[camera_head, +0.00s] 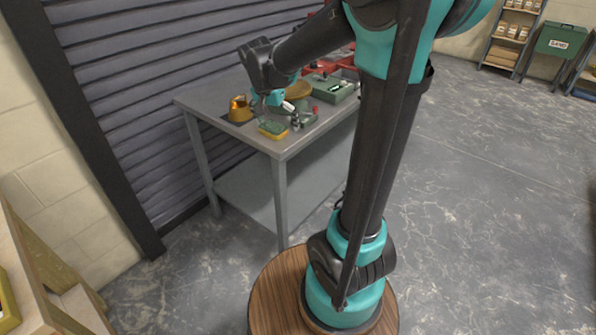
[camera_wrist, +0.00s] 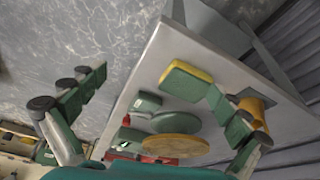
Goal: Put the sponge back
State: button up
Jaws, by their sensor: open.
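The sponge, yellow with a green layer, lies on the grey metal table (camera_head: 222,185) near its front corner in the head view (camera_head: 272,131). In the wrist view the sponge (camera_wrist: 187,79) lies near the table edge, between the fingers but nearer the right one. My gripper (camera_head: 285,113) is over the front part of the table, its fingers spread wide. In the wrist view my gripper (camera_wrist: 157,84) is open and empty, with green and dark fingers at either side. The sponge appears apart from both fingers. The sponge's proper place cannot be told from these views.
A gold-coloured cup-like object (camera_head: 240,110) stands left of the sponge. A round tan disc (camera_wrist: 172,146), a green disc (camera_wrist: 178,121) and a green box (camera_head: 333,89) are on the table. Red containers stand behind. A corrugated wall closes the back; open floor lies right.

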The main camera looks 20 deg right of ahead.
jog(key=s+d+f+n+y, duration=0.1)
jog(key=s+d+f+n, duration=0.1)
jog(key=s+f, duration=0.4)
jog(key=s+d+f+n+t+y, duration=0.1)
jog(key=s+f+n, duration=0.4)
jog(key=s, duration=0.9)
jog(key=shift+s+d+f+n, duration=0.2)
jog(key=shift+d+f+n, duration=0.1)
jog(key=shift+d+f, duration=0.45)
